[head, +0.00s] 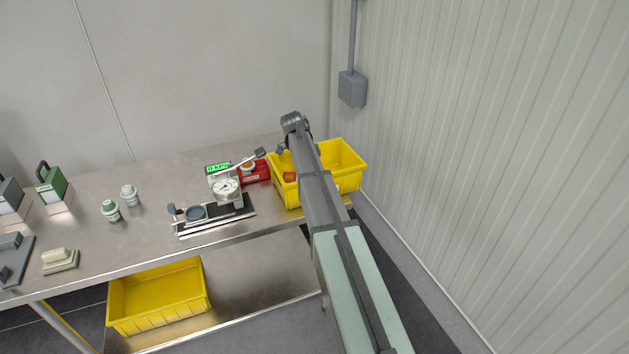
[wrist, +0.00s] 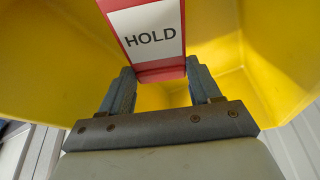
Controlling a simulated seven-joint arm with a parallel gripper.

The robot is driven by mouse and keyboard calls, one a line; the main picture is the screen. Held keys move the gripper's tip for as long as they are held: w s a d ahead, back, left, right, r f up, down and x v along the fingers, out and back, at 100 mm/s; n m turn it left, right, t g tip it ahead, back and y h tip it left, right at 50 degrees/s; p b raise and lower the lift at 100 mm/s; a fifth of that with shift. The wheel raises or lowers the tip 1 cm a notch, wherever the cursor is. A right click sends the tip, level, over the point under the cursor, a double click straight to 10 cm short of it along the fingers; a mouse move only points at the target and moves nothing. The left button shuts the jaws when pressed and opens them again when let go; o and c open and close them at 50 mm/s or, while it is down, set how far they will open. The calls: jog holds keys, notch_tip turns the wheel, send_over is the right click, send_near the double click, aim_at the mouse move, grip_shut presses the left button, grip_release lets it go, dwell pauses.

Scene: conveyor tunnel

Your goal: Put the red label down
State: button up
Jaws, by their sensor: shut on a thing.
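The red label (wrist: 153,36) has a white panel reading HOLD and shows at the top of the wrist view. My gripper (wrist: 160,72) is shut on its lower edge, one finger on each side. Yellow bin walls (wrist: 60,60) surround the label and fingers in that view. In the head view, my arm reaches over the yellow bin (head: 345,155) at the table's right end and hides part of it. A small red patch (head: 289,177) shows at the bin's left; I cannot tell whether it is the held label.
Another yellow bin (head: 160,295) sits below the tabletop. A ribbed wall (head: 480,150) rises at right.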

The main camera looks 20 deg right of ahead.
jog(key=shift+f, duration=1.9)
jog(key=shift+f, duration=0.15)
jog(key=o, duration=1.5)
jog(key=v, duration=1.2)
jog(key=shift+a+r, duration=0.1)
jog(key=shift+r, duration=0.1)
